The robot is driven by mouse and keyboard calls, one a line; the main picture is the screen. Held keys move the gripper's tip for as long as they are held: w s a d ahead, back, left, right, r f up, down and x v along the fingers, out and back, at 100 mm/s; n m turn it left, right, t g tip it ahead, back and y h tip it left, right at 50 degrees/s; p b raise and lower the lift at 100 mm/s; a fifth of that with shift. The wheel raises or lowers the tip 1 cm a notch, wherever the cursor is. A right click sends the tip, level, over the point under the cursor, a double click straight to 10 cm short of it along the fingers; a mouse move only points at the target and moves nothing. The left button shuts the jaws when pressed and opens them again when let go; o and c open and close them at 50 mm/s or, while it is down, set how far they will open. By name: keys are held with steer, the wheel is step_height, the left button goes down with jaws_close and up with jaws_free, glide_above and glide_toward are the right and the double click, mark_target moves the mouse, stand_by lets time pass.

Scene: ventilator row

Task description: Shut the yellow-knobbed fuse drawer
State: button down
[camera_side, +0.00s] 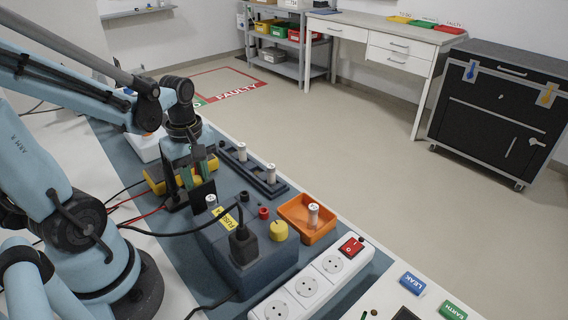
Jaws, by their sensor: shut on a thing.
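A dark grey unit (250,262) with a yellow fuse label (224,217) stands on the blue-grey mat. A fuse with a pale cap (211,201) shows at its far left end, where the fuse drawer seems to be, apparently pulled out. My gripper (188,196) points down at that end, beside the pale cap. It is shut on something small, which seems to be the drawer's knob. The black fingers hide it, so its yellow colour cannot be seen. A round yellow dial (278,230) shows beside the unit's right side.
An orange tray (292,222) holds one upright fuse (313,214). A dark fuse rack (249,172) lies behind, and a white power strip (314,284) in front. A yellow instrument (158,181) and red and black leads crowd the left. A black plug (243,243) stands on the unit.

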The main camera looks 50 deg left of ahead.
mark_target(213, 195)
steer(key=shift+d, duration=3.65)
steer(key=c, duration=1)
jaws_free()
steer(key=shift+d, duration=0.1)
steer(key=shift+r, duration=0.15)
steer(key=shift+r, duration=2.85)
steer(key=w+m+t, duration=0.1)
steer(key=m+t, duration=0.1)
steer(key=m, duration=0.3)
steer(key=w+d+m+t, duration=0.1)
steer(key=w+m+t, duration=0.1)
steer(key=m, duration=0.3)
steer(key=w+d+r+m+t, duration=0.1)
steer(key=w+m, duration=0.1)
steer(key=m, duration=0.2)
steer(key=shift+w+d+m+t, duration=0.1)
steer(key=shift+d+m+t, duration=0.1)
steer(key=shift+m+t, duration=0.2)
steer(key=m, duration=0.2)
steer(key=w+m+t, duration=0.1)
steer(key=shift+d+r, duration=0.3)
steer(key=shift+r, duration=0.1)
